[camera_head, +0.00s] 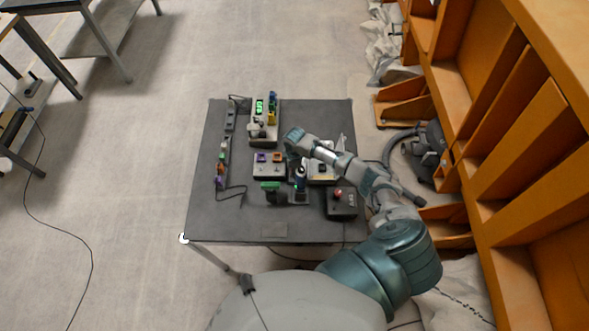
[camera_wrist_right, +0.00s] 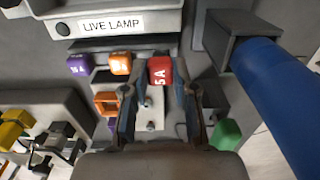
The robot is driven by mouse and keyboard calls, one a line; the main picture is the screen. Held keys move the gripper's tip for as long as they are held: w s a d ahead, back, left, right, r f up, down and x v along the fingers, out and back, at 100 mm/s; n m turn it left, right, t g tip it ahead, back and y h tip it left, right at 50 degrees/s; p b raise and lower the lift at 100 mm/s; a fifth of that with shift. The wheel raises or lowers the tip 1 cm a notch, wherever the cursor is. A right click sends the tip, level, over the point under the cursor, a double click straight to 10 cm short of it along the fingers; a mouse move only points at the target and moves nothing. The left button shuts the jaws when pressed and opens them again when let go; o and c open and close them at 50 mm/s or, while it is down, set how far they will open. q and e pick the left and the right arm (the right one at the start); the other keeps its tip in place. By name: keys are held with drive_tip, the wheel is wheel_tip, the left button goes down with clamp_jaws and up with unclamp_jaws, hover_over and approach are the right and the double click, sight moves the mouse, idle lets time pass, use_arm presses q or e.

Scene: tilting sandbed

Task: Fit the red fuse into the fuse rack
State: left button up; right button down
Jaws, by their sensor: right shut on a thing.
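The red fuse (camera_wrist_right: 160,72), marked 5A, sits between the fingertips of my right gripper (camera_wrist_right: 157,88), which is shut on it. In the head view my right gripper (camera_head: 291,156) is over the right end of the fuse rack (camera_head: 266,174). A purple fuse (camera_wrist_right: 79,65) and an orange fuse (camera_wrist_right: 120,64) stand in the rack, in a row to the left of the red one. I cannot tell whether the red fuse touches the rack or is above it. The red fuse is hidden in the head view. My left gripper does not show.
A panel labelled LIVE LAMP (camera_wrist_right: 112,24) lies beyond the fuses. A large blue cylinder (camera_wrist_right: 285,95) and a green block (camera_wrist_right: 225,134) are close on the right. A box with a red button (camera_head: 341,203) stands nearby. The table's front left (camera_head: 225,222) is clear.

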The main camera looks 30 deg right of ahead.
drive_tip(key=shift+a+r+p, duration=0.15)
drive_tip(key=shift+r+p, duration=1.3)
drive_tip(key=shift+r, duration=0.25)
drive_tip(key=shift+f, duration=0.1)
drive_tip(key=b, duration=0.5)
drive_tip(key=shift+w+a+f+b, duration=0.15)
drive_tip(key=shift+a+f+b, duration=0.05)
drive_tip(key=shift+b, duration=0.1)
drive_tip(key=shift+r, duration=0.2)
drive_tip(key=shift+a+r, duration=0.1)
